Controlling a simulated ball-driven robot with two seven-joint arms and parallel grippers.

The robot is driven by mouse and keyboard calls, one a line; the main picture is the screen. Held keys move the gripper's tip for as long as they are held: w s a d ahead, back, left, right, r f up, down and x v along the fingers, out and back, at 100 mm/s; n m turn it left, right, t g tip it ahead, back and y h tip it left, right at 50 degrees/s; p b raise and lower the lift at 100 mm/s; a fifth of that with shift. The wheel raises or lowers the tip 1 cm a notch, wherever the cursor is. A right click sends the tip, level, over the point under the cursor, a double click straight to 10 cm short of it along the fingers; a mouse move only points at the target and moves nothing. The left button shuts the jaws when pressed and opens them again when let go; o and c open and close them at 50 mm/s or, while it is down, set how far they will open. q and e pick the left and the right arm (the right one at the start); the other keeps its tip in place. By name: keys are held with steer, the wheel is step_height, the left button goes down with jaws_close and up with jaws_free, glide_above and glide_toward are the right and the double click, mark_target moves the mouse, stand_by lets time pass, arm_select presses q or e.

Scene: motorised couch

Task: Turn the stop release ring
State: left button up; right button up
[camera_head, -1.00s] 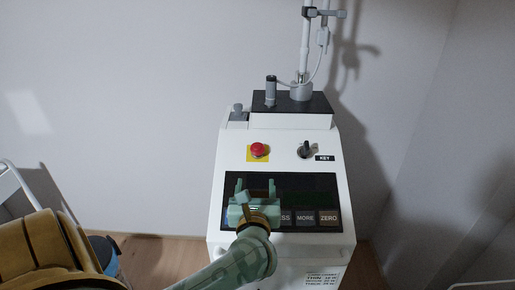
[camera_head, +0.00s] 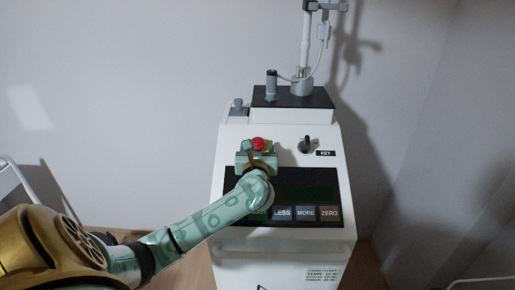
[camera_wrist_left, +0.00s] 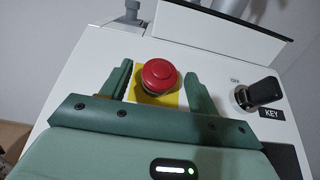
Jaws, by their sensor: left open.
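The stop release ring shows as a red mushroom-shaped knob (camera_head: 259,144) on a yellow square, on the sloped top of the white console. In the left wrist view the red knob (camera_wrist_left: 159,76) sits on its yellow plate (camera_wrist_left: 176,99). My left gripper (camera_head: 257,150) is over the console at the knob. In the left wrist view its two green fingers (camera_wrist_left: 157,80) are open, one on each side of the knob, with gaps between them and it. The knob's lower edge is partly hidden by the gripper in the head view. My right gripper is not in view.
A black key switch (camera_head: 306,145) with a KEY label stands right of the knob; it also shows in the left wrist view (camera_wrist_left: 257,93). Below is a dark panel with LESS, MORE and ZERO buttons (camera_head: 305,213). A grey post (camera_head: 271,86) and a pole (camera_head: 305,45) rise behind.

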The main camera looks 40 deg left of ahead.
arm_select(q)
steer(key=c, duration=1)
steer(key=shift+o, duration=0.2)
